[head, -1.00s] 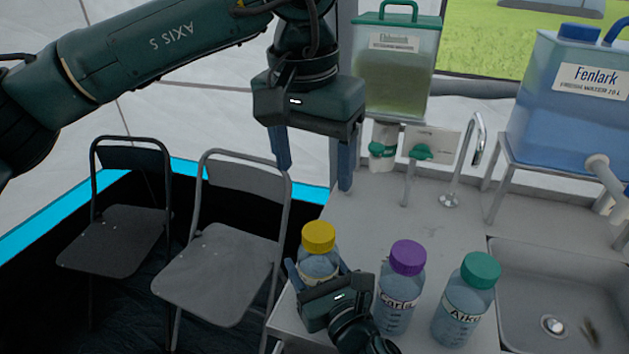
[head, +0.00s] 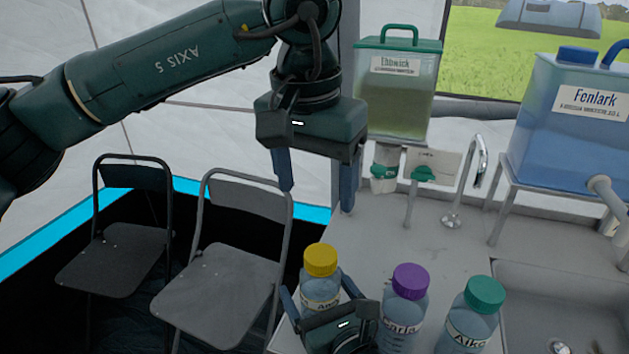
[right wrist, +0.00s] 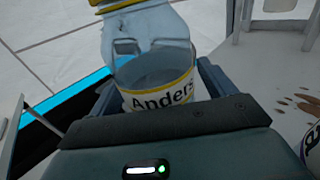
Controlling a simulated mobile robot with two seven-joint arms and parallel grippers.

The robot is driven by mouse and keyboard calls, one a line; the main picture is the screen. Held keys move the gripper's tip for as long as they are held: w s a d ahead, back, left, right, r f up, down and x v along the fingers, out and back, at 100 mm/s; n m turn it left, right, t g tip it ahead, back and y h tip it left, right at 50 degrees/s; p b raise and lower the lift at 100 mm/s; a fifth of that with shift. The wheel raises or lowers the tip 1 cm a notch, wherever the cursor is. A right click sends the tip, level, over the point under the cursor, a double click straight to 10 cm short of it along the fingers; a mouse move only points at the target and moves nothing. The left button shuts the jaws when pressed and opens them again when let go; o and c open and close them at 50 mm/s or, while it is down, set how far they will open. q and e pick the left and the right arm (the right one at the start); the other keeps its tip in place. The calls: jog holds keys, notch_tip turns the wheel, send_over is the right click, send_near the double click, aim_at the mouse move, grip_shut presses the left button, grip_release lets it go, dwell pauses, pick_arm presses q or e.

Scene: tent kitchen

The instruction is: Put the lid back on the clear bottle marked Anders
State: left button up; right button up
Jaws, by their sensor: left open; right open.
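The clear bottle marked Anders (head: 318,294) stands at the counter's near left edge with a yellow lid (head: 320,259) on its top. The bottle also shows in the right wrist view (right wrist: 150,68), its label facing the camera and the lid cut off by the top edge. My right gripper (head: 322,300) is open, with its fingers on either side of the bottle; whether they touch it I cannot tell. My left gripper (head: 317,198) is open and empty, pointing down in the air above the yellow lid and well apart from it.
The purple-capped Carla bottle (head: 404,305) and green-capped Aiko bottle (head: 470,318) stand close on the right. A sink (head: 520,290), tap (head: 470,180) and dispensers Ebbwick (head: 395,95) and Fenlark (head: 575,120) lie beyond. Two folding chairs (head: 225,270) stand left.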

jog(key=b+v, duration=0.1)
jog(key=v, duration=0.8)
jog(key=shift+s+d+f, duration=0.15)
jog(key=shift+s+d, duration=0.1)
jog(key=shift+s, duration=0.1)
jog(key=shift+v, duration=0.8)
